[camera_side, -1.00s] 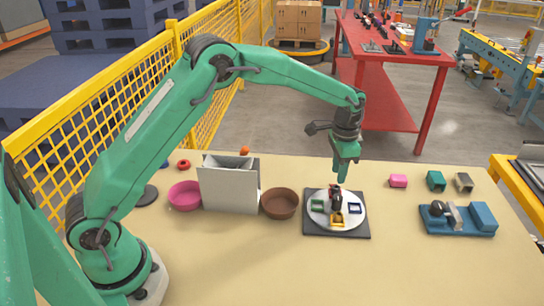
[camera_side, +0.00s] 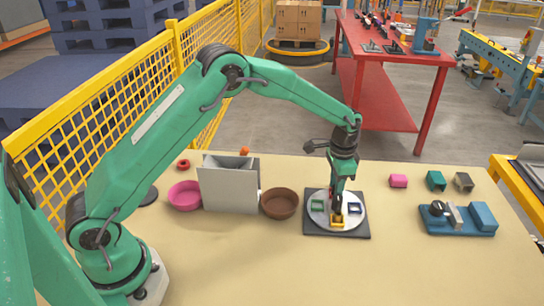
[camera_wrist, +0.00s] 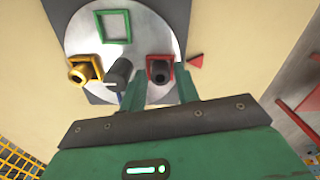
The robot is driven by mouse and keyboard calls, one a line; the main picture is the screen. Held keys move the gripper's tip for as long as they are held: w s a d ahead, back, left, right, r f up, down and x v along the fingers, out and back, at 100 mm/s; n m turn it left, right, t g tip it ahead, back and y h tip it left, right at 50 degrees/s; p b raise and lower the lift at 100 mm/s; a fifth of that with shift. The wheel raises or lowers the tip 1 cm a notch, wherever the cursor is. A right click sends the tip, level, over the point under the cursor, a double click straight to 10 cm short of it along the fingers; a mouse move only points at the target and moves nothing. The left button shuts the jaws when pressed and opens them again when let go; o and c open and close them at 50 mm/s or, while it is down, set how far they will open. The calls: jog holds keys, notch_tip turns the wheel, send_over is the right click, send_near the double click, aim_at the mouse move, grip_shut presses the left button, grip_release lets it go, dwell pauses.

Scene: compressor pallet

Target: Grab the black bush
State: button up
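A round white turntable (camera_wrist: 84,42) on a dark square base carries coloured square frames; it also shows in the side view (camera_side: 325,222). In the wrist view, a black bush (camera_wrist: 160,73) sits in the red frame (camera_wrist: 150,62). My gripper (camera_wrist: 157,88) is open, with one finger on each side of that bush; contact cannot be told. A dark grey post (camera_wrist: 118,72) stands left of the left finger. A gold part (camera_wrist: 84,70) sits in the yellow frame. The green frame (camera_wrist: 114,26) is empty. In the side view, my gripper (camera_side: 338,190) is low over the turntable's back.
A brown bowl (camera_side: 279,204), a grey box (camera_side: 229,188) and a pink bowl (camera_side: 185,195) stand left of the turntable. A blue fixture (camera_side: 458,220) and pink, teal and grey blocks are at the right. The front of the table is clear.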

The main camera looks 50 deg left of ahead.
grip_shut()
jog(key=shift+r, duration=0.15)
jog(key=shift+r, duration=0.5)
notch_tip(320, 180, up, 3)
jog(key=shift+s+d+r, duration=0.1)
jog(key=shift+d, duration=0.05)
jog(key=s+d+r, duration=0.6)
jog(key=s+d, duration=0.1)
jog(key=d, duration=0.1)
jog(key=shift+s+d+r, duration=0.15)
jog(key=shift+d+r, duration=0.15)
jog(key=shift+d, duration=0.05)
